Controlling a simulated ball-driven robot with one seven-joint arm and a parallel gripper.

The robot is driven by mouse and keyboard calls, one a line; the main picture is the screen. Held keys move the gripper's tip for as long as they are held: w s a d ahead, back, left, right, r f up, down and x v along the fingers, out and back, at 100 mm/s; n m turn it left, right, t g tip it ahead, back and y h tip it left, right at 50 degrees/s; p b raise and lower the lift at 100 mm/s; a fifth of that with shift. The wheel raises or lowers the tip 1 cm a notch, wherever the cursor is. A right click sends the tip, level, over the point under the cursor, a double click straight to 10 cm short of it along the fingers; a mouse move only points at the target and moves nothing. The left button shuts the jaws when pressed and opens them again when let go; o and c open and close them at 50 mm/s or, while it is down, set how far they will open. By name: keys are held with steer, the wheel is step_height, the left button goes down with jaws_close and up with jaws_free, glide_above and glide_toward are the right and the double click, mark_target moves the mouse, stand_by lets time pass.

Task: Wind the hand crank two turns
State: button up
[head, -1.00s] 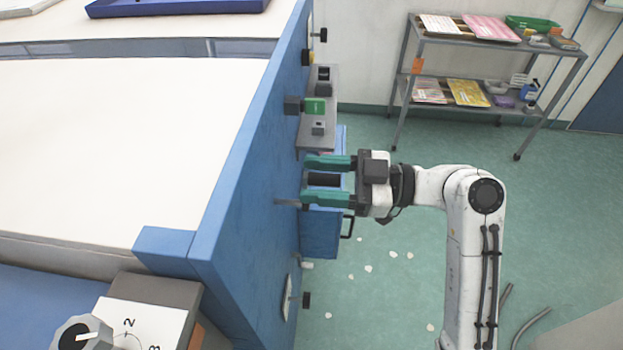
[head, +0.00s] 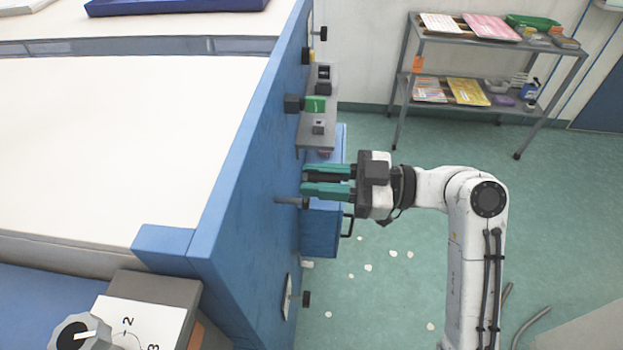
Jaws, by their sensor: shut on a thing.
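The hand crank's grey shaft (head: 287,200) sticks out to the right from the side of the blue panel. The crank's arm is mostly hidden behind the lower finger.
The blue panel (head: 245,180) stands left of my gripper. Above it, a grey bracket (head: 318,130) carries small parts. A blue drawer box (head: 320,232) is below and behind. A black knob (head: 306,299) protrudes lower down.

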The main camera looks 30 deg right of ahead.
steer(key=shift+s+a+f, duration=0.15)
steer(key=shift+s+a, duration=0.15)
steer(key=shift+s, duration=0.15)
steer(key=shift+s+f, duration=0.1)
steer(key=shift+o, duration=0.2)
steer(key=shift+s+a+f+b, duration=0.25)
steer(key=shift+s+a+b, duration=0.25)
steer(key=shift+s+b, duration=0.05)
steer(key=shift+f, duration=0.1)
steer(key=shift+s+a+f+b, duration=0.15)
steer(key=shift+s+f+b, duration=0.15)
steer(key=shift+f+b, duration=0.1)
steer(key=shift+o, duration=0.6)
steer(key=shift+s+a+f, duration=0.15)
steer(key=shift+s+a, duration=0.05)
steer(key=shift+s, duration=0.1)
steer(key=shift+b, duration=0.3)
steer(key=shift+o, duration=0.6)
steer(key=shift+s+a+f+b, duration=0.15)
steer(key=shift+s+f+b, duration=0.05)
steer(key=shift+f+b, duration=0.2)
steer(key=shift+s+a+f+b, duration=0.1)
steer(key=shift+s+f+b, duration=0.1)
steer(key=shift+f+b, duration=0.2)
